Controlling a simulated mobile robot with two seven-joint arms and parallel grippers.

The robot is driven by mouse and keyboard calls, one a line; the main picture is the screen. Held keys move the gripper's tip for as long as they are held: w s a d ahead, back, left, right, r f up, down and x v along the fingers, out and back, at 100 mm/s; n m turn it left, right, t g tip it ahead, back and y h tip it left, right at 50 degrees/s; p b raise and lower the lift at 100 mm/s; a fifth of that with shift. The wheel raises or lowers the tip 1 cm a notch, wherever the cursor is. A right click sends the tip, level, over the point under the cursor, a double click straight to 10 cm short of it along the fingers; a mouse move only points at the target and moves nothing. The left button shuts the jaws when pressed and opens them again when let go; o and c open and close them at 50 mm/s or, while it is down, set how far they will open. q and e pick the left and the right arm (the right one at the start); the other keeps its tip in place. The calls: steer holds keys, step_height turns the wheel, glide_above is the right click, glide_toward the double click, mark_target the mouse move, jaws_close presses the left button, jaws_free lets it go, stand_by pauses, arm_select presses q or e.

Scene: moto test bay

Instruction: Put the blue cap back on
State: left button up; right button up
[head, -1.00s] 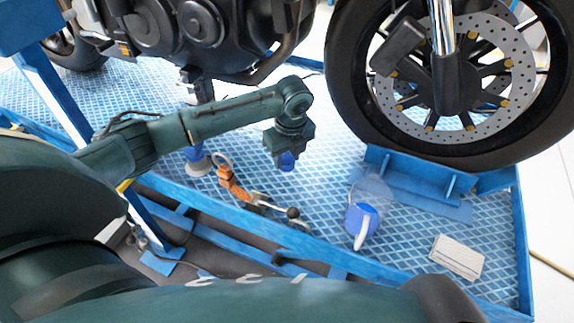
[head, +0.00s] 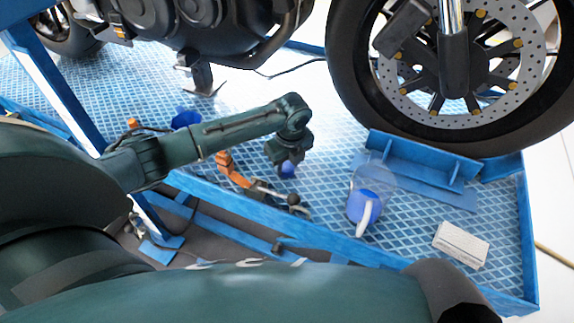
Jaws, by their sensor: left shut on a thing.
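My left gripper (head: 287,166) points down over the blue platform, left of the front wheel. It is shut on a small blue cap (head: 288,170), whose lower part shows below the fingers. I cannot tell which opening the cap fits. My right gripper is not in view.
The motorcycle's front wheel (head: 345,90) and a blue wheel chock (head: 420,160) stand behind the jug. A white box (head: 461,245) lies at right. An orange-handled tool (head: 232,172) lies below my forearm. A blue funnel-like thing (head: 186,118) shows behind my arm.

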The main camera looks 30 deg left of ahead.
mark_target(290, 170)
arm_select(q)
steer(key=shift+f, duration=0.15)
steer(key=o, duration=1)
step_height(290, 170, up, 12)
steer(key=d+p, duration=0.1)
steer(key=p, duration=0.2)
steer(key=shift+s+d+p, duration=0.15)
steer(key=shift+s+p, duration=0.15)
steer(key=shift+p, duration=0.1)
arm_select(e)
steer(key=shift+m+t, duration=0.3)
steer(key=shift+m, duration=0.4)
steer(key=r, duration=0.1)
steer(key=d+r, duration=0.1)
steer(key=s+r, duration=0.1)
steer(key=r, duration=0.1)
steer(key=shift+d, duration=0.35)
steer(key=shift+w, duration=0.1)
